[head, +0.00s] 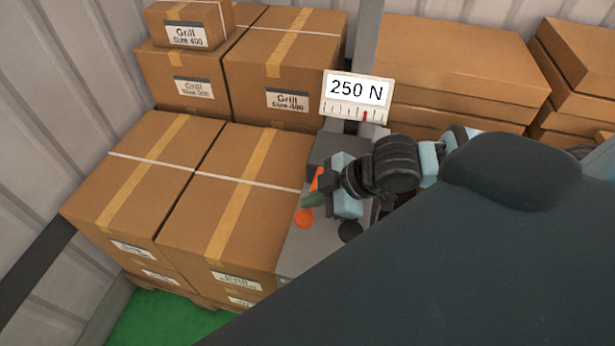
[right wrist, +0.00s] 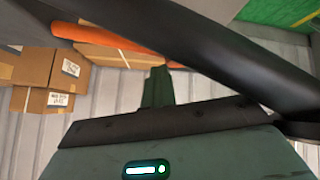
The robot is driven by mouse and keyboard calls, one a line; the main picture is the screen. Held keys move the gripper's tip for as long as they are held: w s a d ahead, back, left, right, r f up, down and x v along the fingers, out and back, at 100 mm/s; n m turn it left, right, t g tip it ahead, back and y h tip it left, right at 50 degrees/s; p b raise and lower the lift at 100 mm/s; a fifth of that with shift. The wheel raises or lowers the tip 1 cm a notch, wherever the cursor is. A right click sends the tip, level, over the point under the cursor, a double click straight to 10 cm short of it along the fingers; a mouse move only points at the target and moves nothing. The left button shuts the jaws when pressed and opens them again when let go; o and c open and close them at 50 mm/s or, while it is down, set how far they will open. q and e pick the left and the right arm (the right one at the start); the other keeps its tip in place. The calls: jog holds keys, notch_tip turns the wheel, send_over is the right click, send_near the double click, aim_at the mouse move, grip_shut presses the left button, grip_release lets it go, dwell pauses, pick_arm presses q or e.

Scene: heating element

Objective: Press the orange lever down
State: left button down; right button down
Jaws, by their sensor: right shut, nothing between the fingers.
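The orange lever (head: 304,218) shows in the head view as a round orange end, with another orange part just above it. My right gripper (head: 313,200) lies across the lever between these orange parts and hides some of it. In the right wrist view the lever is a long orange bar (right wrist: 140,43) across the top. My right gripper's dark green fingers (right wrist: 157,88) are shut and empty, pointing toward the bar. Whether they touch it cannot be told. My left gripper is in neither view.
A grey device (head: 298,255) holds the lever, with a gauge sign (head: 357,92) reading "250 N" behind it. Stacked cardboard boxes (head: 232,215) stand close on the left, and more boxes (head: 455,70) at the back right. Green floor (head: 165,320) shows at the lower left.

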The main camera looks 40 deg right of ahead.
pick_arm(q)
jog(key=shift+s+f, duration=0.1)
pick_arm(e)
jog(key=shift+s+a+f, duration=0.2)
jog(key=shift+f, duration=0.25)
dwell(0.6)
